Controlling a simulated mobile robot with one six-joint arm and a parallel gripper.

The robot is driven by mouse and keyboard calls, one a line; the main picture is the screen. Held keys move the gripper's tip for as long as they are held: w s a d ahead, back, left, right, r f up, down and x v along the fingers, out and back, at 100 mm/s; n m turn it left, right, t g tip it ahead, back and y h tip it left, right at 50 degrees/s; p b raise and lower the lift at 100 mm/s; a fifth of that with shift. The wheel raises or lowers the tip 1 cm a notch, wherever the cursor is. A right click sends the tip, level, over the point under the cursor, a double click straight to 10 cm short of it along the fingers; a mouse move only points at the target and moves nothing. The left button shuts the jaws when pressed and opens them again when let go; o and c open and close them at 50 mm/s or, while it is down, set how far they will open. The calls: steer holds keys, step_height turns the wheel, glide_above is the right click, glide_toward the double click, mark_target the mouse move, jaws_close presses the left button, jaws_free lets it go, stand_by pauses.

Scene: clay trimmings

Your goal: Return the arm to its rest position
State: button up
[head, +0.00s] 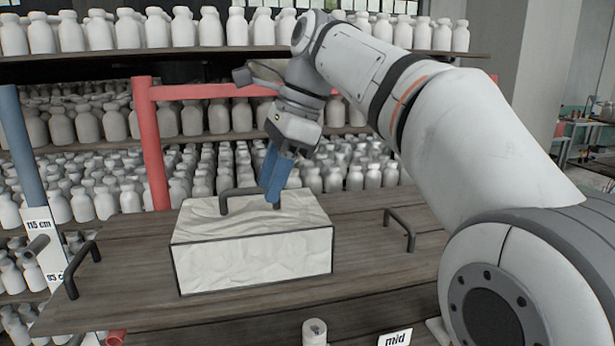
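My arm reaches in from the right of the head view, bent over at the top with the hand pointing down. My gripper (271,192) has blue fingers, which overlap the right end of a dark handle (238,191) on top of a pale clay-filled box (252,257). The fingers look close together from this side. I cannot tell whether they grip the handle or only stand beside it. The box has dark edges and sits level on a wooden board (370,255).
The board has a dark handle at its left (80,268) and right (400,230). A red frame (151,145) stands behind the box. Shelves of white bottles (100,32) fill the background. A "mid" label (395,339) and a small pale cylinder (314,332) are in front.

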steer(key=s+d+f+n+t+h+b, duration=0.1)
steer(key=s+d+f+n, duration=0.3)
steer(key=f, duration=0.6)
steer(key=s+d+f+n+t+h+b, duration=0.1)
steer(key=s+d+f+n, duration=0.4)
steer(key=d+f, duration=0.4)
steer(key=s+d+f+n+t+h+b, duration=0.2)
steer(key=s+d+f+n, duration=0.3)
steer(key=f, duration=0.7)
steer(key=shift+s+d+f, duration=0.35)
steer(key=shift+s+d, duration=0.35)
steer(key=shift+d, duration=0.4)
steer(key=shift+a, duration=0.1)
